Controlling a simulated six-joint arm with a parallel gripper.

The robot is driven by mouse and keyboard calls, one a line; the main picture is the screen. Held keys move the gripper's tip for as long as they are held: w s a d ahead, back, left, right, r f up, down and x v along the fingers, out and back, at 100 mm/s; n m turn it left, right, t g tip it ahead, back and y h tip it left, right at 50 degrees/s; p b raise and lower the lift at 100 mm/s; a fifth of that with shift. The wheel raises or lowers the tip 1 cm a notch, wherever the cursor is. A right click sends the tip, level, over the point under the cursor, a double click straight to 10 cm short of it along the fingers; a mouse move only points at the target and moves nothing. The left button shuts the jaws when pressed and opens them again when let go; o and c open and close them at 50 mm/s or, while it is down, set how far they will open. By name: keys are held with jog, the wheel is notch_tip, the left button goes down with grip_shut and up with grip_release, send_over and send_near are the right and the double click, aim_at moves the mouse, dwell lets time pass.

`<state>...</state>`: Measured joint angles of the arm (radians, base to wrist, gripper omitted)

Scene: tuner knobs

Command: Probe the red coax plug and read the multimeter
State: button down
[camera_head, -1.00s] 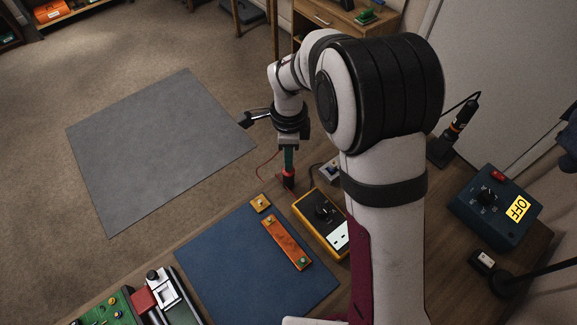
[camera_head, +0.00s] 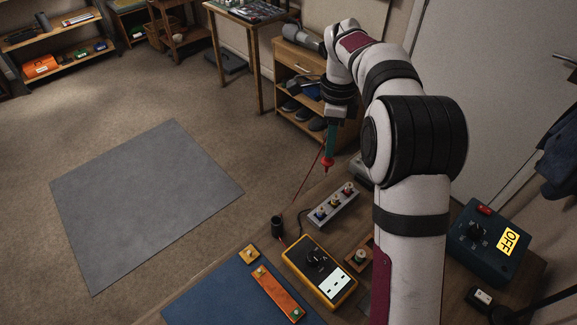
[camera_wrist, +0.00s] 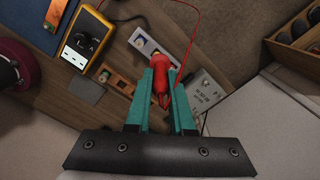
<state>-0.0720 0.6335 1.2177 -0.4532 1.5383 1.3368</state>
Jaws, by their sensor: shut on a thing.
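My gripper (camera_head: 332,150) is shut on a red probe (camera_head: 327,164) with its tip pointing down. In the wrist view the probe (camera_wrist: 160,80) is between my green fingers (camera_wrist: 160,100). It is held above and behind a grey strip (camera_head: 322,221) bearing small plugs and appears apart from it. The far plug (camera_head: 348,189) looks reddish; the wrist view partly hides the strip behind probe and fingers. The yellow multimeter (camera_head: 299,258) lies in front of the strip. Its white display (camera_head: 337,287) has dark marks too small to read.
A wooden block with a knob (camera_head: 360,257) sits right of the multimeter. A dark blue box marked OFF (camera_head: 490,245) is at right. An orange bar (camera_head: 277,294) lies on the blue mat.

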jog(key=w+d+m, duration=0.2)
jog(key=w+d, duration=0.1)
jog(key=d, duration=0.4)
jog(key=shift+d+f, duration=0.15)
jog(key=shift+f, duration=2.5)
jog(key=shift+s+f, duration=0.1)
jog(key=shift+f, duration=0.25)
jog(key=shift+r, duration=0.1)
